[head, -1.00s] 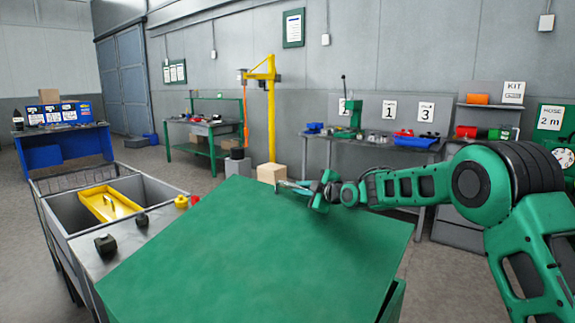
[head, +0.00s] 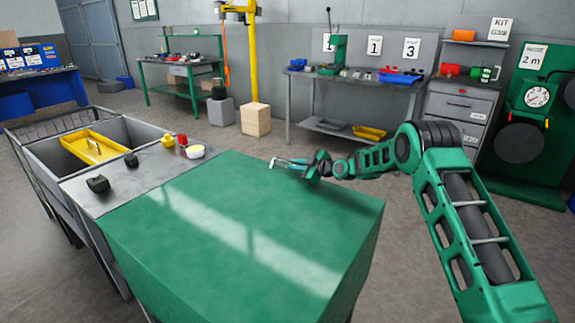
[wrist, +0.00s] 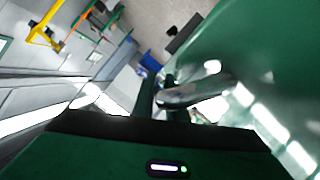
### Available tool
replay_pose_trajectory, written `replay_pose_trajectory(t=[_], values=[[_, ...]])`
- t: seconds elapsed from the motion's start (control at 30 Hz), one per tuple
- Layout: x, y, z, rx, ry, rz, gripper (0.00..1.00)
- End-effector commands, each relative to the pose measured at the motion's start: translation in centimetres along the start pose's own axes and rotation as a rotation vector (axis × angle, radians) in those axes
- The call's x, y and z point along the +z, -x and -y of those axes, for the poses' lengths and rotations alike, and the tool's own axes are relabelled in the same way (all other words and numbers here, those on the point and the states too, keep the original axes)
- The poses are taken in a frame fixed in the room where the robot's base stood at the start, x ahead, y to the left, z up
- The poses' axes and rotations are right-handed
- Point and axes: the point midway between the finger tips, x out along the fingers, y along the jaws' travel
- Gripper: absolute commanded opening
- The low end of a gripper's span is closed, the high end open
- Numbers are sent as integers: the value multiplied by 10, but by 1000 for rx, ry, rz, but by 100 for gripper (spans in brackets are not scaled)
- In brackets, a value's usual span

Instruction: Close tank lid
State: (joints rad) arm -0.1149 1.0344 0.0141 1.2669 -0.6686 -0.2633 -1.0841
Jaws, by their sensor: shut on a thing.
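The tank lid (head: 240,225) is a big green panel across the middle of the head view. It lies about level on the green tank, with no gap that I can see at the near edge. My gripper (head: 292,164) is at the lid's far edge. It is shut on the lid's metal handle (wrist: 195,91), a pale bar that shows in the wrist view between the dark fingers (wrist: 170,92). The lid's green surface (wrist: 235,45) fills the right of the wrist view. The far side of the tank is hidden.
A grey sink bench (head: 130,185) with a yellow tray (head: 92,147) adjoins the tank at left. Small black, yellow and red items stand on it. A wooden block (head: 256,119) and a workbench (head: 350,80) stand behind, with open floor between.

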Motion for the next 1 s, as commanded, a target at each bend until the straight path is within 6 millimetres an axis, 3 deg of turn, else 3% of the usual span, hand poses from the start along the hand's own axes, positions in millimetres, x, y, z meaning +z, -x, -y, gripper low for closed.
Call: replay_pose_trajectory(t=[0.03, 0.3, 0.33, 0.67, 0.87, 1.0], values=[[10, 1, -2, 7, -1, 15, 0], [14, 2, 0, 2, -5, 20, 0], [14, 2, 1, 1, -5, 20, 20], [16, 3, 3, -4, -7, 23, 20], [16, 23, 3, -4, -8, 24, 20], [12, 50, 1, -2, -7, 20, 20]])
